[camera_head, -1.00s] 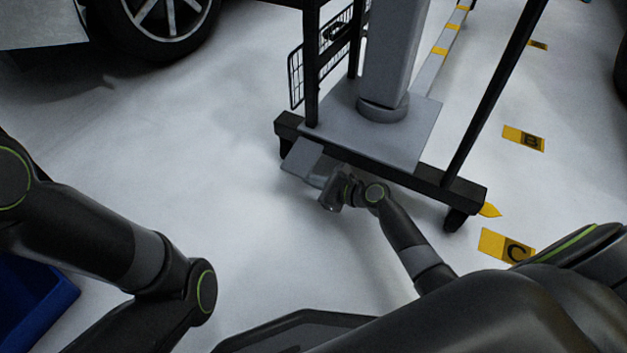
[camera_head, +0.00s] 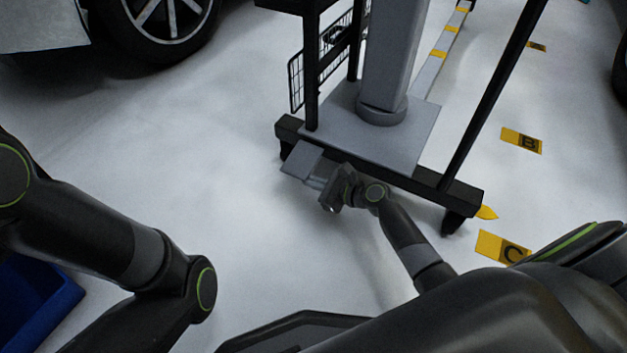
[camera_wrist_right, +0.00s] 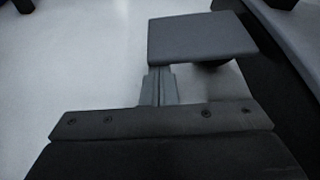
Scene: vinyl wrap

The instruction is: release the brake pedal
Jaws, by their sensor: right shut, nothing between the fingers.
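The brake pedal is a flat grey plate (camera_head: 302,160) sticking out from the left end of the cart's black base bar in the head view. It also shows in the right wrist view as a grey plate (camera_wrist_right: 200,37) just beyond the fingers. My right gripper (camera_head: 324,181) is at the pedal's near right side in the head view. Its fingers (camera_wrist_right: 158,84) are shut together and empty, with the tips at the plate's near edge. I cannot tell whether they touch it or reach under it. My left gripper is out of view; only the left arm shows.
The cart has a grey base plate (camera_head: 400,150), a thick grey column (camera_head: 390,60), black posts and a wire basket (camera_head: 318,75). A car wheel (camera_head: 165,25) is at the upper left. A blue bin (camera_head: 40,310) is at the lower left. The floor left of the cart is clear.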

